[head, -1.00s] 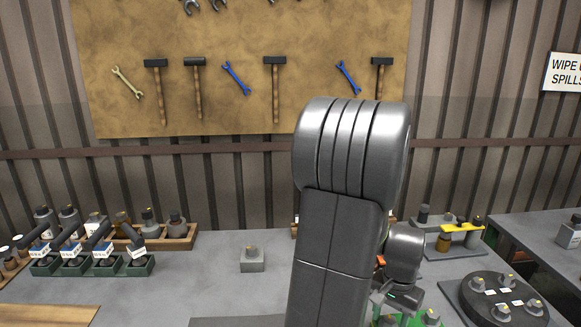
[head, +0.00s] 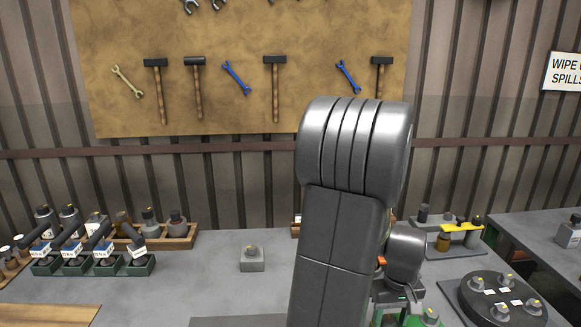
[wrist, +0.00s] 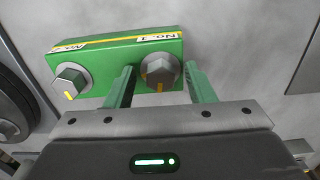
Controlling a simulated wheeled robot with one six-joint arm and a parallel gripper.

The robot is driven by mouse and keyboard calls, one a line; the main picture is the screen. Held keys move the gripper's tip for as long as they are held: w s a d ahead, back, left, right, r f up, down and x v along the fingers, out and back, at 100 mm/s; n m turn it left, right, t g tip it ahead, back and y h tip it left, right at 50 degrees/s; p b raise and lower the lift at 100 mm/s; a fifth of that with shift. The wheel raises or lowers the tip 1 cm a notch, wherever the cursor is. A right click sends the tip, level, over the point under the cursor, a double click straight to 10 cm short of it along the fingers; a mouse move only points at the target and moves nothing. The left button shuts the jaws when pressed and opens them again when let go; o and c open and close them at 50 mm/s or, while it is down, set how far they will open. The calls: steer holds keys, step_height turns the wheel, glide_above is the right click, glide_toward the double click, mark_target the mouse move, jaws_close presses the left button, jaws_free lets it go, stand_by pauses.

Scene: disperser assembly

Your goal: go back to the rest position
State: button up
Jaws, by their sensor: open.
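My gripper (wrist: 160,72) is open, with its two green fingers apart and nothing held between them. In the wrist view, a green box (wrist: 112,62) with yellow-edged labels "No.1" and "No.2" lies just beyond the fingers. The grey knob (wrist: 161,68) by "No.1" shows between the fingertips; how far it is from them is hard to tell. A second grey knob (wrist: 71,80) with a yellow mark is at the box's left end. In the head view, my gripper (head: 388,318) is low at the right of my arm, and part of the green box (head: 415,323) shows beside it.
A dark round plate with several knobs (head: 505,290) stands to the right. A small grey block (head: 252,262) stands on the bench left of my arm. Green holders (head: 92,265) and a wooden tray of bottles (head: 185,240) are farther left. The bench behind the block is clear.

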steer(key=n, duration=0.5)
steer(key=shift+d+n, duration=0.15)
steer(key=shift+n, duration=0.15)
steer(key=shift+w, duration=0.1)
stand_by(0.3)
